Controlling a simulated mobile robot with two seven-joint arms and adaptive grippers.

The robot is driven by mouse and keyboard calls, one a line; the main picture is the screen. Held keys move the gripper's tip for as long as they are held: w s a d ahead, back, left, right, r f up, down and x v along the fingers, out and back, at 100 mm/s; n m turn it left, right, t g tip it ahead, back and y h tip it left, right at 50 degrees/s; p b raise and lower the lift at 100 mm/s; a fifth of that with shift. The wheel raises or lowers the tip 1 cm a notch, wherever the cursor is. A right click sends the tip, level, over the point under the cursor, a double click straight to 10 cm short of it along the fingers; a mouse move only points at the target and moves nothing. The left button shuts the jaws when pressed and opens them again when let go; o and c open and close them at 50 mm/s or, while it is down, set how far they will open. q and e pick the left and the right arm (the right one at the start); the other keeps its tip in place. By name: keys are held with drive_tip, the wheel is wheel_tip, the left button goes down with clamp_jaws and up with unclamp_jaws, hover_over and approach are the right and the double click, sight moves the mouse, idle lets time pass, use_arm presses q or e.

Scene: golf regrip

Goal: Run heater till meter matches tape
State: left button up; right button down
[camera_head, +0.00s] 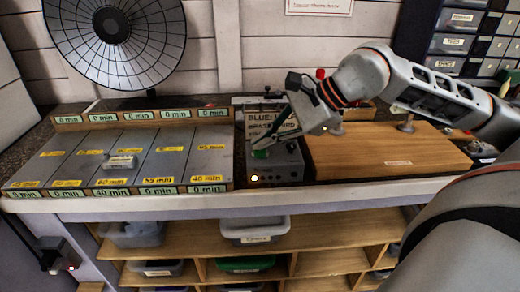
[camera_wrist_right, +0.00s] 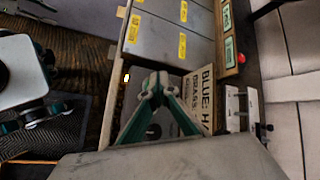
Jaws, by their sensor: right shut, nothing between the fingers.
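My right gripper (camera_head: 262,150) is shut and empty. It points down at a small grey box (camera_head: 288,172) at the front of the bench, its tips at or just above a green part on top; I cannot tell if they touch. In the right wrist view the closed fingers (camera_wrist_right: 158,82) reach over the box, with a dark round knob or dial partly hidden between the finger links. A small light (camera_head: 254,178) glows on the box's front. A sign (camera_head: 262,118) starting "BLUE" stands behind it, partly covered by the gripper. My left gripper is out of view.
A grey panel (camera_head: 175,148) of several lanes with yellow minute tapes lies left; a small labelled block (camera_head: 121,162) sits on it. A wooden board (camera_head: 385,160) lies right. A round black wire-grilled dish (camera_head: 113,40) stands behind. Shelves with bins sit below.

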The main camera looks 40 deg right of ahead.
sight(263, 151)
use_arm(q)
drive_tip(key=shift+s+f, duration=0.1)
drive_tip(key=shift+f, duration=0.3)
use_arm(e)
drive_tip(key=shift+f, duration=0.35)
idle(0.4)
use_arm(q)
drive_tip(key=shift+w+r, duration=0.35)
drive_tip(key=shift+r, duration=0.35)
use_arm(e)
drive_tip(key=shift+r, duration=1.05)
